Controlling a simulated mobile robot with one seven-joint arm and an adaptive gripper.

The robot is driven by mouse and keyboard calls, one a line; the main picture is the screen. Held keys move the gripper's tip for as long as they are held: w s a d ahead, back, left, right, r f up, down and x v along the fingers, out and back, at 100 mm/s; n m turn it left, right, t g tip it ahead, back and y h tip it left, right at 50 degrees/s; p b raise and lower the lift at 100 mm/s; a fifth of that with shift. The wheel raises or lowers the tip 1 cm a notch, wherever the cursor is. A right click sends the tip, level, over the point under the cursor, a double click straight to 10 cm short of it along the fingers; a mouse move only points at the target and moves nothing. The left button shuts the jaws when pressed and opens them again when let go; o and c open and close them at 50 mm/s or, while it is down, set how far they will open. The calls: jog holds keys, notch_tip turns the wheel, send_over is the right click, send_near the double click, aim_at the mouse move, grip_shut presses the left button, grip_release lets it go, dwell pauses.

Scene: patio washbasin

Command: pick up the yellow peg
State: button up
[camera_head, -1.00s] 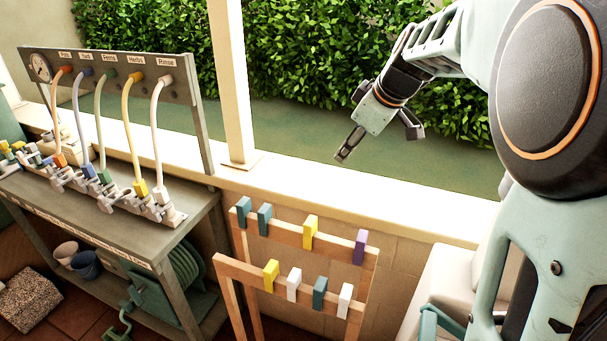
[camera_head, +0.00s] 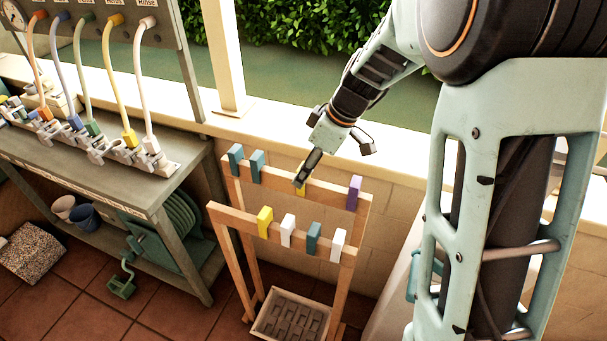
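Two yellow pegs hang on the wooden rack. One yellow peg (camera_head: 265,222) straddles the front rail, at the left end of its row and fully in view. The other yellow peg (camera_head: 301,190) is on the back rail, largely hidden behind one finger of my gripper. My gripper (camera_head: 335,166) is open and empty, its fingers spread wide. Its left fingertip overlaps the back yellow peg in the picture; I cannot tell whether they touch. Its right finger is over the pale ledge behind the rack.
Teal pegs (camera_head: 257,165) and a purple peg (camera_head: 354,193) share the back rail. White pegs (camera_head: 288,230) and a teal peg (camera_head: 313,238) are on the front rail. A tray (camera_head: 268,322) lies below. A bench (camera_head: 120,186) with hoses stands left; a post (camera_head: 225,60) rises behind.

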jog(key=shift+x, duration=1.3)
jog(key=c, duration=1)
jog(key=shift+o, duration=0.2)
